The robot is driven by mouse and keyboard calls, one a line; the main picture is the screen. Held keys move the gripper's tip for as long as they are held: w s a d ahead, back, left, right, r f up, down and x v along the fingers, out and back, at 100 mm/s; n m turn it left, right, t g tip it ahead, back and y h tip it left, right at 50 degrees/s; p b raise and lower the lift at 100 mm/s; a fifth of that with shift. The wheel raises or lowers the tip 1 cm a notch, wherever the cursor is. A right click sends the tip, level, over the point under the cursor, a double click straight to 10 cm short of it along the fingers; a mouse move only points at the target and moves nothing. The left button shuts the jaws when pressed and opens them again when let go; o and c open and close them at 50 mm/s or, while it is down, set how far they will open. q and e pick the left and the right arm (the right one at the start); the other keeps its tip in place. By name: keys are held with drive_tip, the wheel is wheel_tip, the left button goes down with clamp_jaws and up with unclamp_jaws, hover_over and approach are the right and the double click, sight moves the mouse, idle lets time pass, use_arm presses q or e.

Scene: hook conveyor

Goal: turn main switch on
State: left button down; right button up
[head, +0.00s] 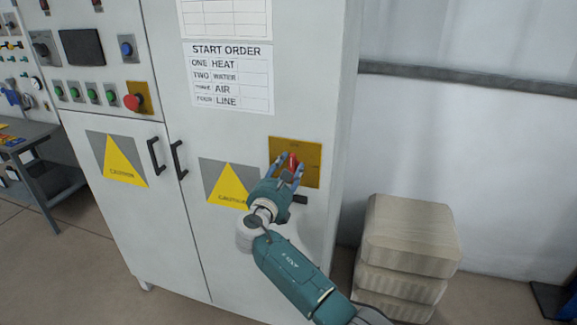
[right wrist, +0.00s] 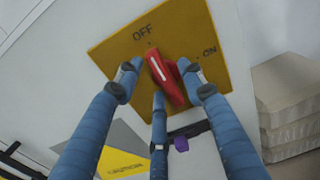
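The main switch is a red handle (head: 293,162) on a yellow plate (head: 310,149) on the cabinet's right door. In the right wrist view the red handle (right wrist: 164,76) has a white stripe, and its upper end points toward the OFF label (right wrist: 143,33). The ON label (right wrist: 209,51) is to the right. My right gripper (right wrist: 158,84) is open, with its blue fingers spread around the handle. Two fingertips are on either side of it and the third is below. Whether any finger touches it, I cannot tell. My left gripper is not in view.
The grey cabinet carries a START ORDER sheet (head: 231,78), caution signs (head: 118,158), black door handles (head: 178,160) and a red emergency button (head: 132,102). A stack of beige sacks (head: 410,238) stands on the floor at right. A workbench (head: 38,150) is at left.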

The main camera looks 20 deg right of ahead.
drive_tip(key=shift+w, duration=0.15)
clamp_jaws()
